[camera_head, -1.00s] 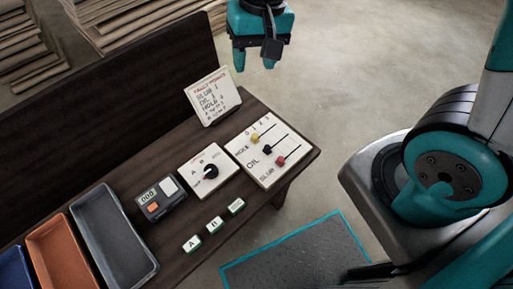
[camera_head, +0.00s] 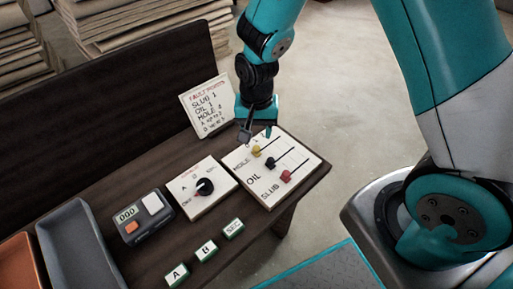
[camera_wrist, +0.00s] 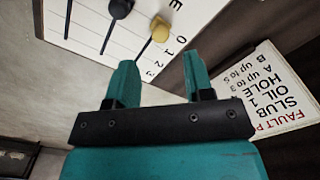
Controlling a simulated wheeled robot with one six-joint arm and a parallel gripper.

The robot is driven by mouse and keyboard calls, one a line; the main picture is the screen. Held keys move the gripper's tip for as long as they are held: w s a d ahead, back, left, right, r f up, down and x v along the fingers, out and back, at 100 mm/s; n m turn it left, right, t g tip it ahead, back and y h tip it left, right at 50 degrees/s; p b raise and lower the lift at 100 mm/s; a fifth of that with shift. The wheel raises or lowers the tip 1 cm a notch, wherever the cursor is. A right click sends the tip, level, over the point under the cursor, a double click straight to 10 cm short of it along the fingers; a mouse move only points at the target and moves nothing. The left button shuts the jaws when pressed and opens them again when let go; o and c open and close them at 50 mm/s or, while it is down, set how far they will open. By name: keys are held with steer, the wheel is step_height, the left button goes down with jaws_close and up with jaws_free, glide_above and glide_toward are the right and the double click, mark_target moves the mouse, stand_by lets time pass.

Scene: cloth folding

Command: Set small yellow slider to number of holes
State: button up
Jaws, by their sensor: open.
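The small yellow slider knob (camera_head: 256,151) sits near the label end of the HOLE slot on the white slider board (camera_head: 296,172). The wrist view shows the yellow knob (camera_wrist: 160,30) close to the printed 0, with 1, 2, 3 further along. A dark knob (camera_head: 269,163) is in the OIL row and a red knob (camera_head: 286,176) in the SLUB row. My gripper (camera_head: 256,134) is open just above and behind the yellow knob. In the wrist view the knob is ahead of the empty gap between my fingers (camera_wrist: 160,65), not between them.
A fault points card (camera_head: 209,108) stands close left of my gripper; its HOLE number is unclear. A dial board (camera_head: 222,188), a counter box (camera_head: 143,220), several lettered blocks (camera_head: 205,250) and trays (camera_head: 68,222) share the dark table. Floor beyond the right edge is clear.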

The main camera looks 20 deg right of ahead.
mark_target(257, 147)
step_height(257, 147, down, 6)
steer(key=shift+r+b, duration=0.1)
steer(key=shift+b, duration=0.6)
jaws_close()
